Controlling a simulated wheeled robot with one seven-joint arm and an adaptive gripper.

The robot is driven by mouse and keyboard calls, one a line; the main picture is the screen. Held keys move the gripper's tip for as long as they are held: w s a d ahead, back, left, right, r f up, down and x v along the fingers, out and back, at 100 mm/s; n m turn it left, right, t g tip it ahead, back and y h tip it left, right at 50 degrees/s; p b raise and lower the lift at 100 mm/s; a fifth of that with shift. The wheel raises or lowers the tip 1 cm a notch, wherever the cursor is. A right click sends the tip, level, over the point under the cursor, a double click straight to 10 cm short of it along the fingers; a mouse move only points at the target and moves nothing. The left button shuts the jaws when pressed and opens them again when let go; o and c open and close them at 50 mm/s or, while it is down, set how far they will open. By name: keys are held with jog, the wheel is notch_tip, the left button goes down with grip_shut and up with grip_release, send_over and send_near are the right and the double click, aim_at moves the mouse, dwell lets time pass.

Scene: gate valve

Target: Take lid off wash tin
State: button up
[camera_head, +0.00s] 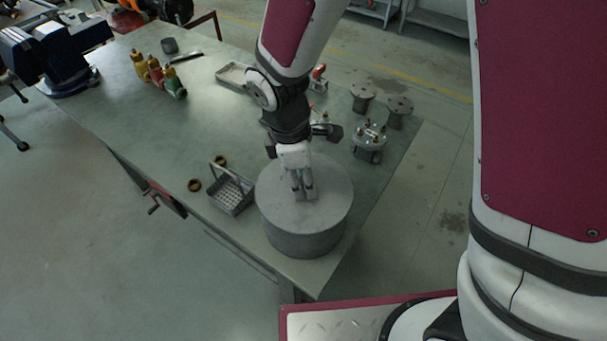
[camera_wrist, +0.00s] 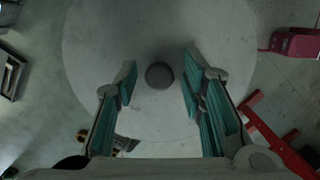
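The wash tin (camera_head: 299,235) is a wide grey round tin near the front corner of the workbench. Its flat grey lid (camera_head: 329,178) covers the top. In the wrist view the lid (camera_wrist: 160,35) fills the middle, with a small dark round knob (camera_wrist: 159,75) on it. My gripper (camera_head: 304,198) points down over the lid. In the wrist view my gripper (camera_wrist: 160,85) is open, with one teal-padded finger on each side of the knob and a gap to each. The knob is hidden in the head view. I cannot tell the height of the fingertips.
A wire basket (camera_head: 231,192) stands close to the left of the tin, with brass rings (camera_head: 194,185) nearby. A flanged metal part (camera_head: 369,143) and grey flanged posts (camera_head: 398,112) stand behind right. Coloured valves (camera_head: 157,72) and a blue vise (camera_head: 58,55) are far left.

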grip_shut()
jog(key=shift+r, duration=0.1)
